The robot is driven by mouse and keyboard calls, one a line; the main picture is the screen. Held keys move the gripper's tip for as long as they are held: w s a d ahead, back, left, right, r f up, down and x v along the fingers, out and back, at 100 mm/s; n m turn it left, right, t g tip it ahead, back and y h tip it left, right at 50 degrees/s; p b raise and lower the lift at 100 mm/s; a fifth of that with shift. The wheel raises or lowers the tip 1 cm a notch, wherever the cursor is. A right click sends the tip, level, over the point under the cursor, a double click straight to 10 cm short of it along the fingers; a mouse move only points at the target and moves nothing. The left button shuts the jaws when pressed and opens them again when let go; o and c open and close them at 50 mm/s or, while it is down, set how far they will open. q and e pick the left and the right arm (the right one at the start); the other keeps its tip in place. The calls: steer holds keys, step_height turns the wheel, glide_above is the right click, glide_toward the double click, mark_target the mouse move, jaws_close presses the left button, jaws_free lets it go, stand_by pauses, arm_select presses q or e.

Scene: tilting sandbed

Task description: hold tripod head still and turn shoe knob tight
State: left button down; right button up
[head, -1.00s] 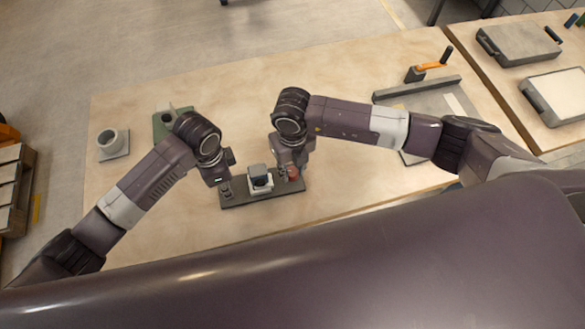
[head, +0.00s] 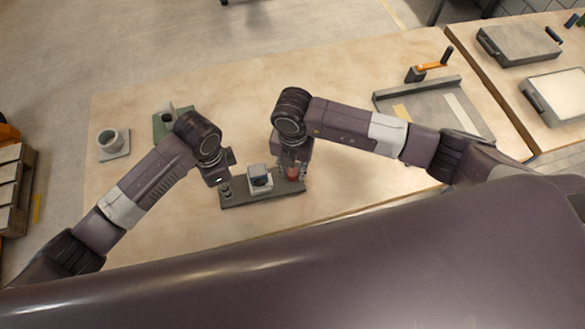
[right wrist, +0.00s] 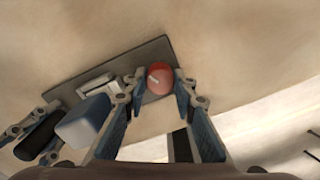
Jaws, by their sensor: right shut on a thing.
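A red knob (right wrist: 161,80) with a white mark sits at one end of a dark base plate (right wrist: 150,55). It also shows in the head view (head: 293,174). My right gripper (right wrist: 160,88) is shut on the knob, one finger on each side. The tripod head, a blue-grey block (right wrist: 82,121) on a pale clamp, stands mid-plate and shows in the head view (head: 257,172). My left gripper (head: 224,188) is at the plate's left end, beside the block. A dark cylinder (right wrist: 38,136) shows between its links in the wrist view; its grip is unclear.
A grey cup on a square base (head: 110,143) and a green holder (head: 162,124) stand at the left of the table. A grey board with an orange-handled lever (head: 430,67) lies at the right. The table's middle and back are clear.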

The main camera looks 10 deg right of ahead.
mark_target(292, 172)
stand_by(0.5)
steer(key=o, duration=1.2)
steer(key=shift+c, duration=0.2)
steer(key=shift+r, duration=0.15)
step_height(292, 172, up, 12)
arm_select(q)
steer(key=c, duration=1.7)
jaws_free()
steer(key=shift+r, duration=0.1)
